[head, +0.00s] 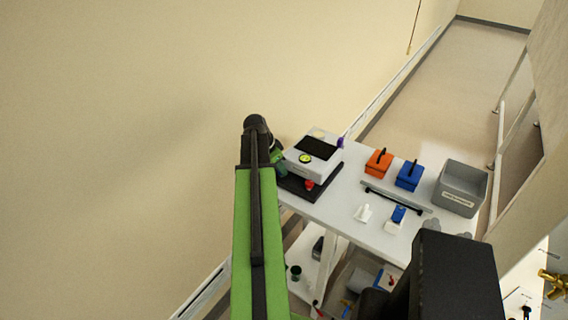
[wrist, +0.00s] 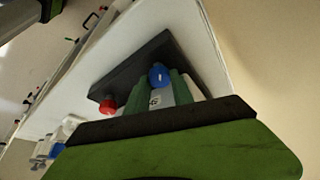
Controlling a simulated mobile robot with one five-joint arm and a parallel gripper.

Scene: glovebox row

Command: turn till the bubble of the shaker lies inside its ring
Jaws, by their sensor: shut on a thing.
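The shaker (head: 315,154), a white box with a dark top panel, stands on a black slab (head: 298,187) at the table's left end. Its round yellow-green level (head: 305,158) shows in the head view; where the bubble lies against the ring is too small to tell. A red knob (head: 309,184) is at its near corner and a purple knob (head: 340,141) at its far right. My gripper (head: 279,161) is at the shaker's left side. In the wrist view my gripper (wrist: 158,88) has its green fingers shut on a blue knob (wrist: 158,75); the red knob (wrist: 107,104) stands apart.
A wall stands close behind the shaker. A lower shelf holds several objects.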

